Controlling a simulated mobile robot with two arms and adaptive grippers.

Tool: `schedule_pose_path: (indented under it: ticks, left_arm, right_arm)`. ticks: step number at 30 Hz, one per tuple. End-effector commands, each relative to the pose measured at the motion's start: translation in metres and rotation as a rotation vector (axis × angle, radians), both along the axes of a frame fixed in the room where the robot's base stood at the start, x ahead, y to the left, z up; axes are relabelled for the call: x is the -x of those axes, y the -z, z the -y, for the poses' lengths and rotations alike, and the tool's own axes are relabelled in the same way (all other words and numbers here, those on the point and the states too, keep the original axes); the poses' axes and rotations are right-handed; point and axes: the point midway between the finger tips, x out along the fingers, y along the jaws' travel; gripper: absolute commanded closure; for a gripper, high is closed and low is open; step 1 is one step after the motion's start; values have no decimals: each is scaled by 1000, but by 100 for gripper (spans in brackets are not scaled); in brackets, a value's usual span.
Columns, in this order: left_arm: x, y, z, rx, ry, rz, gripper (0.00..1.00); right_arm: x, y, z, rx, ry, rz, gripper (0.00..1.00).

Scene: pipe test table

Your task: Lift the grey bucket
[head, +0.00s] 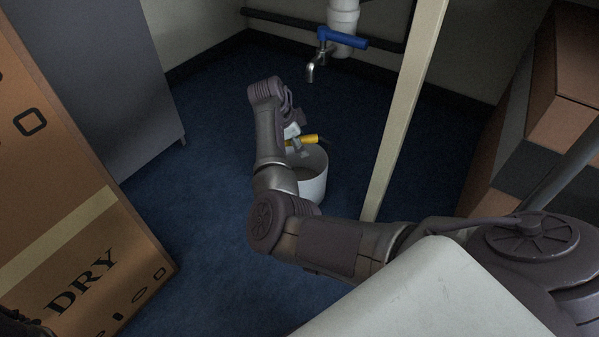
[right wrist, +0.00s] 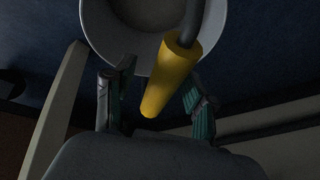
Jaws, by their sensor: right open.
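The grey bucket (head: 313,187) stands on the blue floor in the head view, partly hidden behind my right arm. It has a yellow handle grip (head: 303,139). In the right wrist view the bucket (right wrist: 218,22) is at the top, open and seemingly empty, and the yellow grip (right wrist: 170,75) points toward my palm. My right gripper (head: 293,133) is at the handle. My left gripper does not show clearly.
A tap with a blue lever (head: 343,38) is on the white pipe behind the bucket. A pale upright post (head: 403,110) stands just right of it. A cardboard box (head: 80,230) and grey cabinet (head: 105,75) are at left; more boxes (head: 545,125) are at right. Floor left of the bucket is clear.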

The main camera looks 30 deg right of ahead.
Motion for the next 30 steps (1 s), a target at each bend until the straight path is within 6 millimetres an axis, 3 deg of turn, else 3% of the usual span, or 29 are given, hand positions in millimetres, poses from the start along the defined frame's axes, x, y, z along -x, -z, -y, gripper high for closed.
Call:
schedule_pose_path:
  ticks: [7,18,30]
  left_arm:
    - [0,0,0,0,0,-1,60]
    - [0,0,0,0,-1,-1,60]
    - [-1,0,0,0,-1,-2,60]
  right_arm:
    - [0,1,0,0,0,0,44]
    - [0,1,0,0,0,-1,100]
    - [0,-1,1,3,1,1,100]
